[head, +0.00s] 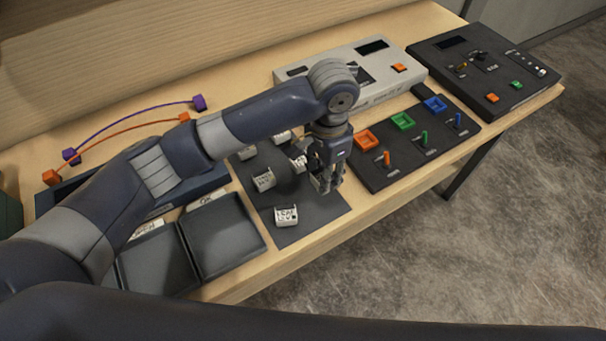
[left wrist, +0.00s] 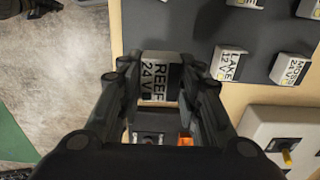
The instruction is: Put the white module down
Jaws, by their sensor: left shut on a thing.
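My left gripper (head: 325,185) is over the front right part of the dark mat (head: 318,211) in the head view. In the left wrist view its fingers (left wrist: 158,92) are shut on the white module (left wrist: 160,72), which is marked REEF 24 V. In the head view the fingers largely hide this module. I cannot tell whether its underside touches the mat. Other white modules stand on the mat: one (head: 286,215) at the front, one (head: 264,181) at the left, and LAKE (left wrist: 230,63) and MOSS (left wrist: 291,70) in the left wrist view. My right gripper is out of view.
Right of the mat is a black panel (head: 385,183) with coloured square sockets and levers. Behind stand a pale console (head: 400,92) and a black console (head: 530,72). Two dark trays (head: 222,235) lie left of the mat. Orange and purple cables (head: 130,125) lie at the back left.

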